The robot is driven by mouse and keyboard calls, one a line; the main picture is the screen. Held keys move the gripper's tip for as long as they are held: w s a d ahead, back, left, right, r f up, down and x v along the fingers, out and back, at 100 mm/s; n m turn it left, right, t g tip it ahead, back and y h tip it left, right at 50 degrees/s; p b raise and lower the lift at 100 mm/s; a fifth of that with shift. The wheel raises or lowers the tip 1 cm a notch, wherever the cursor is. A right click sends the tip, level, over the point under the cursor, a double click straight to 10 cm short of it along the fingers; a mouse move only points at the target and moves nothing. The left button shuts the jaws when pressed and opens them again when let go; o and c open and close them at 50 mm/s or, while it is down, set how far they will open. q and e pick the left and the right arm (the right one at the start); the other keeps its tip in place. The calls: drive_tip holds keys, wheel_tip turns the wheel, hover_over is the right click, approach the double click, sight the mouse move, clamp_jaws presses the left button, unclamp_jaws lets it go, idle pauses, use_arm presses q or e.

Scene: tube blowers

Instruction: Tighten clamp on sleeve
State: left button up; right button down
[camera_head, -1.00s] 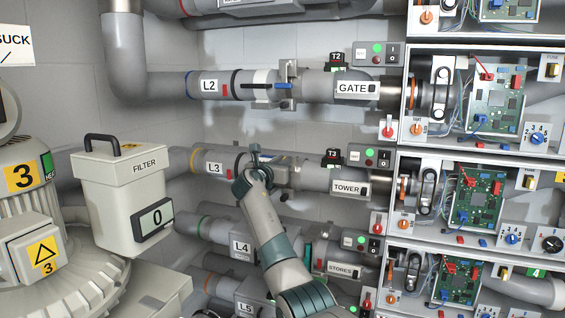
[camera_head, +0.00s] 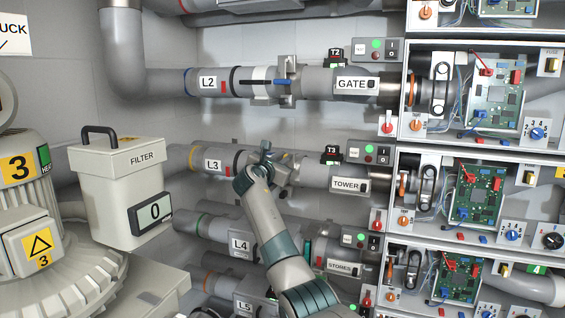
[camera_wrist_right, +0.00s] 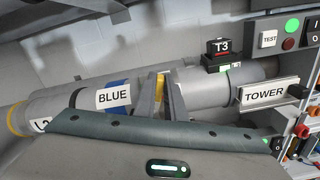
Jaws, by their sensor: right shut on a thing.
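Pipe L3 (camera_head: 213,166) runs across the middle of the head view to the TOWER fitting (camera_head: 346,185). My right gripper (camera_head: 264,153) is at this pipe, over its sleeve joint, and hides much of the clamp there. In the right wrist view, the sleeve (camera_wrist_right: 113,97) carries a BLUE label and a blue band. The fingers of my right gripper (camera_wrist_right: 161,93) stand just right of that band, closed around a small yellow part (camera_wrist_right: 160,88), perhaps the clamp's handle. Its lower end is hidden by my gripper body. My left gripper is out of view.
Pipe L4 (camera_head: 240,243) lies below. The T3 box (camera_head: 331,155) sits close right of my gripper. The filter box (camera_head: 125,190) stands left, circuit cabinets (camera_head: 480,190) right.

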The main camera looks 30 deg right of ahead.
drive_tip(key=shift+s+d+f+m+b, duration=0.15)
drive_tip(key=shift+f+m+b, duration=0.2)
drive_tip(key=shift+m+b, duration=1.6)
drive_tip(key=shift+s+d+f+m+b, duration=0.1)
drive_tip(key=shift+s+f+m+b, duration=0.15)
drive_tip(key=shift+m+b, duration=1.7)
drive_tip(key=shift+s+d+f+m+b, duration=0.15)
drive_tip(key=shift+f+m+b, duration=0.45)
drive_tip(key=shift+m, duration=2.5)
drive_tip(key=shift+r, duration=0.2)
drive_tip(key=c, duration=1.8)
unclamp_jaws()
